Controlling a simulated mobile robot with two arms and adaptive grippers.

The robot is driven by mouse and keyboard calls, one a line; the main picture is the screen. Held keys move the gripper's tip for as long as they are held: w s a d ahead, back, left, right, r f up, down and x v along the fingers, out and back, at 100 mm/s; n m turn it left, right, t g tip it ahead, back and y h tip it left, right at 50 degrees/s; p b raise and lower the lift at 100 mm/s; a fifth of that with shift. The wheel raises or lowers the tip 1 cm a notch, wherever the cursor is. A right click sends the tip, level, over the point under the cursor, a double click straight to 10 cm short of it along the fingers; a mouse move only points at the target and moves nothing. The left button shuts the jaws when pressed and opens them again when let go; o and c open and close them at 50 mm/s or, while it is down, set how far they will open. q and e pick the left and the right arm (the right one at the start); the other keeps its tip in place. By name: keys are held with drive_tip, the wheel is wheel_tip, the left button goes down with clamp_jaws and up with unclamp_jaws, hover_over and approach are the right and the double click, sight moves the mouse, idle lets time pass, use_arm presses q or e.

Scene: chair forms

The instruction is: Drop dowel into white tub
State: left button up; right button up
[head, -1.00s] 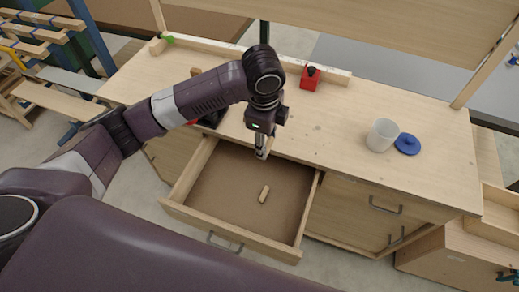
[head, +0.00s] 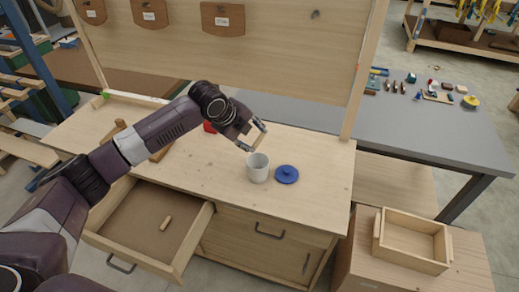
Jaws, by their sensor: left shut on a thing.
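The white tub (head: 258,175) stands upright on the wooden bench top. Its blue lid (head: 287,174) lies beside it on the right. My left gripper (head: 256,138) is just above and behind the tub's rim, in the air. It is shut on a small pale piece that looks like a wooden dowel, partly hidden by the fingers. Another short wooden dowel (head: 165,223) lies in the open drawer (head: 187,244) at lower left. The inside of the tub is only partly visible. My right gripper is not in view.
A red block (head: 209,127) sits on the bench behind my left arm. An upright wooden panel (head: 270,60) rises behind the bench. A grey table (head: 440,125) with small items stands at right, and an open wooden box (head: 412,240) at lower right. The bench front around the tub is clear.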

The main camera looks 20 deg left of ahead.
use_arm(q)
drive_tip(key=shift+w, duration=0.15)
wheel_tip(320, 180, down, 6)
drive_tip(key=b, duration=0.7)
drive_tip(key=shift+a+f, duration=0.25)
drive_tip(key=shift+a, duration=0.05)
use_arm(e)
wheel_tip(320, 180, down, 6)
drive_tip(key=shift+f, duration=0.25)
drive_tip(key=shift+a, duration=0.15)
use_arm(q)
drive_tip(key=o, duration=0.8)
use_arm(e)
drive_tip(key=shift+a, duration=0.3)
use_arm(q)
drive_tip(key=shift+r, duration=0.1)
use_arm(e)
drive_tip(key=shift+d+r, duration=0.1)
